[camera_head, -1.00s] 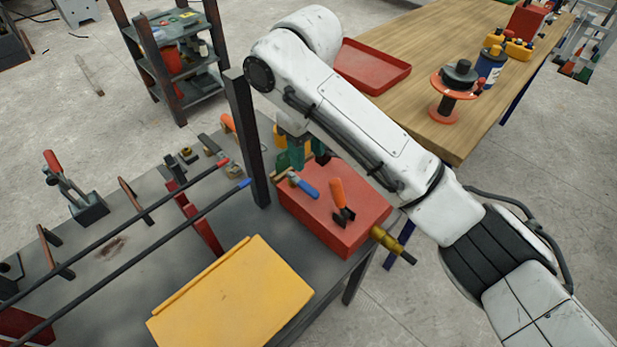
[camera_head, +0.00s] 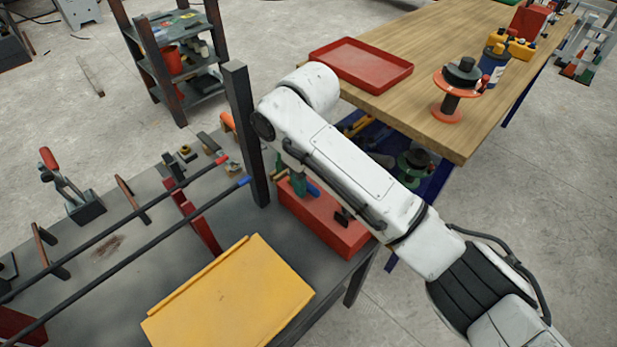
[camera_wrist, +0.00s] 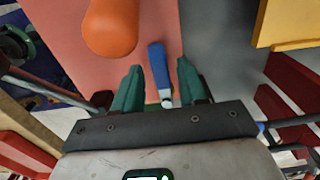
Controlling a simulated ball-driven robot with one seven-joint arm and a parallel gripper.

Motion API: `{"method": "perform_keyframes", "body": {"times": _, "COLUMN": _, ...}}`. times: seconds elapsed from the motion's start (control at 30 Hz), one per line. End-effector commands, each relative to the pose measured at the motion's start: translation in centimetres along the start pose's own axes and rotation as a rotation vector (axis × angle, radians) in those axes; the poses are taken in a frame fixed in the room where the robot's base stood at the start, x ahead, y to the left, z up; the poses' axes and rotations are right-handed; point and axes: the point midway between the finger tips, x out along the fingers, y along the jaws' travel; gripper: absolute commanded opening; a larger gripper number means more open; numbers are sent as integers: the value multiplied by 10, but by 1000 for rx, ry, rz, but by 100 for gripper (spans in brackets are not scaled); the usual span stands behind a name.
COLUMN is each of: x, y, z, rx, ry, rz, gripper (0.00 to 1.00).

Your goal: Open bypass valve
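My gripper (camera_wrist: 159,82) is open in the wrist view, its two green fingers apart above a red box top (camera_wrist: 75,30). A blue handle (camera_wrist: 157,62) with a silvery end lies between the fingers, with gaps on both sides. I cannot tell whether it belongs to a valve. In the head view, my gripper (camera_head: 298,182) is over the red box (camera_head: 335,238), partly behind my arm, and a bit of the blue handle (camera_head: 313,190) shows. An orange handle (camera_wrist: 110,27) stands close to the wrist camera. No clearly recognisable bypass valve is visible.
A dark post (camera_head: 245,135) stands left of the gripper. Two long bars (camera_head: 135,215) cross the grey table (camera_head: 120,275). A yellow panel (camera_head: 230,300) lies in front. A wooden table (camera_head: 440,60) with a red tray (camera_head: 362,65) is behind.

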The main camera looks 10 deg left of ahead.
Motion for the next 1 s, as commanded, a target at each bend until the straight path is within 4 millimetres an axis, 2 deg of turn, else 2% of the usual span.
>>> {"method": "perform_keyframes", "body": {"times": 0.07, "x": 0, "y": 0, "z": 0, "rx": 0, "ry": 0, "rz": 0, "gripper": 33}}
{"method": "perform_keyframes", "body": {"times": 0.4, "x": 0, "y": 0, "z": 0, "rx": 0, "ry": 0, "rz": 0, "gripper": 1}}
{"method": "perform_keyframes", "body": {"times": 1.0, "x": 0, "y": 3, "z": -3, "rx": -10, "ry": 0, "rz": 1, "gripper": 0}}
